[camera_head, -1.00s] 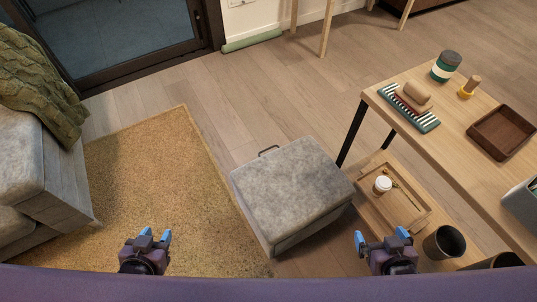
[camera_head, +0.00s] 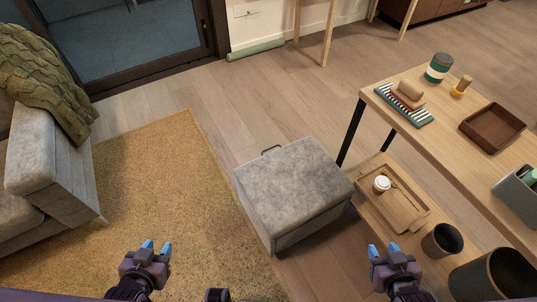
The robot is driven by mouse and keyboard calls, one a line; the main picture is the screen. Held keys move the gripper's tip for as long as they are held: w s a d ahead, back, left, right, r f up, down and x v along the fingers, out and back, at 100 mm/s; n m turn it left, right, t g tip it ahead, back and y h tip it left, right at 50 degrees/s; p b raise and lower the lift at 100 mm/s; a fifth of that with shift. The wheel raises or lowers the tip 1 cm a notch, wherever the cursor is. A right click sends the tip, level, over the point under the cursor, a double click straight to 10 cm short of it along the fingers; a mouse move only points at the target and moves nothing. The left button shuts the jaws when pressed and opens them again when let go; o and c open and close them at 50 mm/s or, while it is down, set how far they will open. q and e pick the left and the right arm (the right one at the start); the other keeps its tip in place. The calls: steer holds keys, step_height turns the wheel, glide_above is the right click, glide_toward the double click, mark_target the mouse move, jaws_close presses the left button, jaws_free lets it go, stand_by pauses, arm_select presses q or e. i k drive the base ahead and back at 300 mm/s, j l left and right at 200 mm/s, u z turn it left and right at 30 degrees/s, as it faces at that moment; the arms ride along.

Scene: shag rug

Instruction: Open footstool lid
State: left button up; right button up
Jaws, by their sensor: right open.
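The grey footstool (camera_head: 293,190) stands in the middle of the head view, at the right edge of the rug. Its padded lid is closed, with a small dark handle (camera_head: 271,149) at its far-left edge. My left gripper (camera_head: 156,247) is at the bottom left over the rug, left of the footstool and apart from it; its blue fingertips are spread with nothing between them. My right gripper (camera_head: 386,249) is at the bottom right, right of the footstool and apart from it, open and empty.
A wooden table (camera_head: 462,135) with a lower shelf stands close right of the footstool; the shelf holds a tray (camera_head: 407,214) with a white cup. A grey sofa (camera_head: 52,170) is at the left. The rug (camera_head: 160,180) and the floor beyond the footstool are clear.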

mark_target(288, 186)
steer(key=k, duration=0.85)
steer(key=k+z, duration=0.15)
steer(key=z, duration=1.2)
steer(key=j+z, duration=0.2)
steer(key=z, duration=1)
steer(key=k+j, duration=0.1)
steer(key=j, duration=0.4)
steer(key=k+j, duration=0.1)
steer(key=j, duration=0.45)
steer(key=k+j, duration=0.1)
steer(key=j, duration=0.4)
steer(key=k+j, duration=0.1)
steer(key=j, duration=0.45)
steer(key=k+j, duration=0.1)
steer(key=j, duration=0.4)
steer(key=k+j, duration=0.15)
steer(key=j, duration=0.4)
steer(key=k+j, duration=0.1)
steer(key=j, duration=0.4)
